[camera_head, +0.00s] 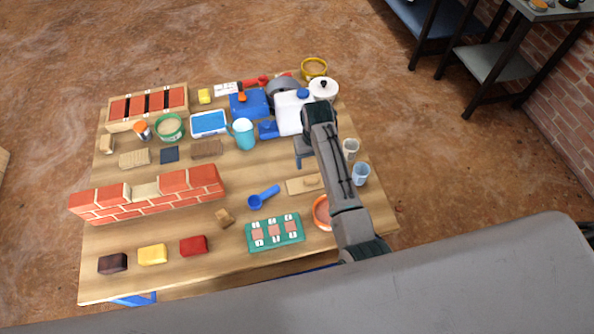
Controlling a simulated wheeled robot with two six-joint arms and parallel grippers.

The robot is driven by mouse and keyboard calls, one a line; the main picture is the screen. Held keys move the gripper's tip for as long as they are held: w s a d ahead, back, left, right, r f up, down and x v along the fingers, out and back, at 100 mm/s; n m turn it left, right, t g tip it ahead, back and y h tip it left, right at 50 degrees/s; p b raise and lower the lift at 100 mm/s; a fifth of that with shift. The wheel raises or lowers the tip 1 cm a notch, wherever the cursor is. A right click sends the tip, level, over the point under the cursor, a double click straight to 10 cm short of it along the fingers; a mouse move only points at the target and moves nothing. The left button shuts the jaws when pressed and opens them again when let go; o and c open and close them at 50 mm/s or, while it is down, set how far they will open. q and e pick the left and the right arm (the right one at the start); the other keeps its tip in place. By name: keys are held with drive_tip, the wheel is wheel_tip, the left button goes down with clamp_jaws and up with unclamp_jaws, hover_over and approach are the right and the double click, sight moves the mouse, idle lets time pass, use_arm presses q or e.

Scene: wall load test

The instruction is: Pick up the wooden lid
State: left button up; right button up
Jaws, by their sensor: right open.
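The wooden lid (295,187) looks to be the flat, light-brown rectangle with a small raised piece on it, lying on the right part of the wooden table (170,275). My right arm passes over the table just right of it and covers its right edge. My right gripper (302,163) is open, pointing down a little behind the lid, above the table and apart from the lid. Its fingers are small and partly hidden by my own arm. My left gripper is not in view.
A blue scoop (263,197) and a green card board (274,233) lie left and in front of the lid. An orange-rimmed bowl (322,213) and clear cups (360,174) stand close by. A brick wall model (150,194) stands at left.

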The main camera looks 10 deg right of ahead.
hover_over(311, 178)
drive_tip(key=f, duration=0.4)
drive_tip(key=shift+s+a+f, duration=0.1)
drive_tip(key=shift+s+f, duration=0.15)
drive_tip(key=shift+s, duration=0.1)
drive_tip(key=shift+w+f, duration=0.15)
drive_tip(key=shift+f, duration=0.5)
wheel_tip(311, 178, down, 4)
drive_tip(key=shift+w+f+p, duration=0.1)
drive_tip(key=shift+f+p, duration=0.05)
drive_tip(key=shift+p, duration=0.35)
drive_tip(key=shift+c, duration=0.9)
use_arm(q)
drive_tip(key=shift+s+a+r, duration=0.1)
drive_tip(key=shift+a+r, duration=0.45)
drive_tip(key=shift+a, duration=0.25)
use_arm(e)
drive_tip(key=c, duration=0.9)
